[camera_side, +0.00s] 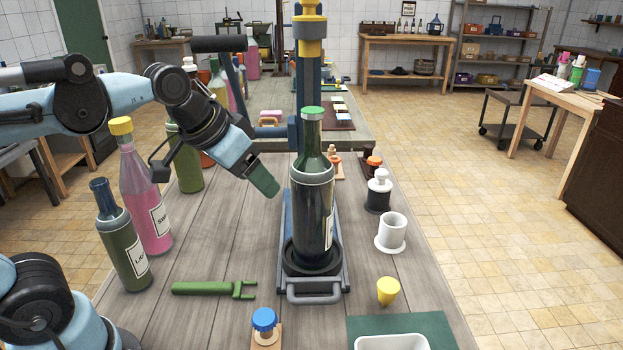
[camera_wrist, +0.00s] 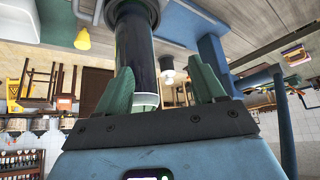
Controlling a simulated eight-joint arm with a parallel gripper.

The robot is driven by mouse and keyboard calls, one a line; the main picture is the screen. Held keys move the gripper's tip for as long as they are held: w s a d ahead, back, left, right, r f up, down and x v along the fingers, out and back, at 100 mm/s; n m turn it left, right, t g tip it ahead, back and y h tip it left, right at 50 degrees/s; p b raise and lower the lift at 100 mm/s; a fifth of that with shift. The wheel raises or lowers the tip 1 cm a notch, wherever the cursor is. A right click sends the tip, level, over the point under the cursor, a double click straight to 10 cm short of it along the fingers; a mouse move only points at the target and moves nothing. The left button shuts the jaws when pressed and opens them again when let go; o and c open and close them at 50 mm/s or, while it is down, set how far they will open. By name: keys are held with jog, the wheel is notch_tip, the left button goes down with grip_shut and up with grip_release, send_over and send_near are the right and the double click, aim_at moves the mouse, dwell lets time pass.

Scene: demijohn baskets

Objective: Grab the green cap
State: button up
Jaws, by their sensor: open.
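The green cap (camera_side: 313,113) sits on top of a tall dark green bottle (camera_side: 313,215), which stands upright in a blue-framed stand under a post with a yellow collar. My gripper (camera_side: 268,186) is left of the bottle, below the cap's height, with its green fingers angled down to the right. It is apart from the cap. In the wrist view, my gripper (camera_wrist: 166,78) has its two green fingers spread, with nothing held. The bottle (camera_wrist: 142,50) shows upside down there, by the left finger. I cannot see the cap in the wrist view.
A pink bottle (camera_side: 145,195) and an olive bottle (camera_side: 122,245) stand at left. A green wrench-like tool (camera_side: 210,288) lies in front. A yellow cone-shaped piece (camera_side: 388,290), white cup (camera_side: 391,231) and blue cap (camera_side: 264,319) are near.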

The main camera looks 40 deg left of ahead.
jog(key=m+g, duration=0.1)
jog(key=m, duration=0.1)
send_near(313, 110)
jog(key=a+f, duration=0.4)
jog(key=f, duration=0.1)
notch_tip(313, 110, up, 10)
jog(key=d+m+g+h, duration=0.1)
jog(key=d+m, duration=0.1)
jog(key=shift+s+x, duration=0.15)
jog(key=shift+x, duration=1.9)
jog(key=shift+s+x, duration=0.15)
jog(key=shift+x, duration=1.85)
jog(key=shift+s+x, duration=0.2)
jog(key=shift+x, duration=1.85)
jog(key=shift+d+f, duration=0.2)
jog(key=c, duration=1.1)
jog(key=shift+r, duration=0.15)
